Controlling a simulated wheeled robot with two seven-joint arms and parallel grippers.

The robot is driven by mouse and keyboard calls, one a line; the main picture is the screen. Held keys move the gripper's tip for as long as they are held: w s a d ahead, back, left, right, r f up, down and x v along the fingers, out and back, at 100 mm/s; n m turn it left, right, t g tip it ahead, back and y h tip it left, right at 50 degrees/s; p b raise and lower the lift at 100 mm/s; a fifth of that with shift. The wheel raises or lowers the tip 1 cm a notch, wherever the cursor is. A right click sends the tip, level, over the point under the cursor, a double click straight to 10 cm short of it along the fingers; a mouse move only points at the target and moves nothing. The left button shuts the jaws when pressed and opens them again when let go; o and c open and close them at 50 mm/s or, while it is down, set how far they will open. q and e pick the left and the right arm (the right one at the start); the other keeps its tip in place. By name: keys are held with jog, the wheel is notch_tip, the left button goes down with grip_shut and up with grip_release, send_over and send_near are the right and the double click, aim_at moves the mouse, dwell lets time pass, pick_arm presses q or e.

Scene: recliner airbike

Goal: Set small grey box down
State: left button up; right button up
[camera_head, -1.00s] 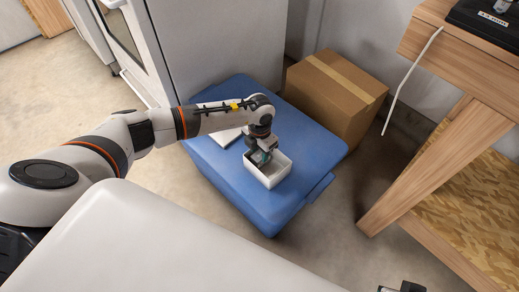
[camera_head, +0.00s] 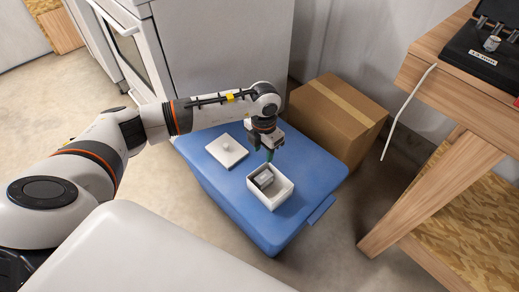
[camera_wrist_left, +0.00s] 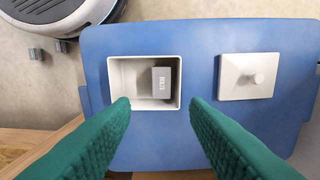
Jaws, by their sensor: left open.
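The small grey box (camera_head: 264,179) lies inside an open white box (camera_head: 277,198) on top of a blue bin (camera_head: 225,185). In the left wrist view the small grey box (camera_wrist_left: 161,82) has a printed label and sits toward the right side of the white box (camera_wrist_left: 123,80). My left gripper (camera_head: 270,156) is above the white box's far edge, open and apart from the grey box. The left wrist view shows its green fingers (camera_wrist_left: 160,108) spread wide with nothing between them. My right gripper is not in view.
A white lid with a knob (camera_head: 227,150) lies on the blue bin beside the white box. A cardboard box (camera_head: 335,118) stands behind the bin. A wooden workbench (camera_head: 440,105) with a black case (camera_head: 490,50) is at right.

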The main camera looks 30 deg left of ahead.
pick_arm(q)
jog(key=s+d+r+h, duration=0.1)
jog(key=s+d+h, duration=0.1)
jog(key=d+h, duration=0.5)
jog(key=s+d+r+h, duration=0.1)
jog(key=s+d+h, duration=0.1)
jog(key=d, duration=0.9)
jog(key=w+d+r+n+t+h, duration=0.1)
jog(key=d+r+n+t+h, duration=0.25)
jog(key=r+n+t, duration=0.3)
jog(key=w+d+r+n+t+h, duration=0.2)
jog(key=r+n+t+h, duration=0.25)
jog(key=r, duration=0.25)
jog(key=a+f+n+t+y, duration=0.2)
jog(key=a+f+n+y, duration=0.2)
jog(key=a+n+y, duration=0.5)
jog(key=a+f+n+t+y, duration=0.3)
jog(key=a+f+n+y, duration=0.3)
jog(key=n, duration=0.5)
jog(key=s+a+f+n+g+y, duration=0.1)
jog(key=s+a+f+n+g, duration=0.1)
jog(key=s+f+g, duration=0.4)
jog(key=s+a+f+n+g, duration=0.2)
jog(key=s+f+n+g, duration=0.2)
jog(key=s, duration=1.1)
notch_tip(320, 180, down, 4)
jog(key=g, duration=0.2)
jog(key=shift+s+a+n+g+y, duration=0.3)
jog(key=shift+s+n+g+y, duration=0.1)
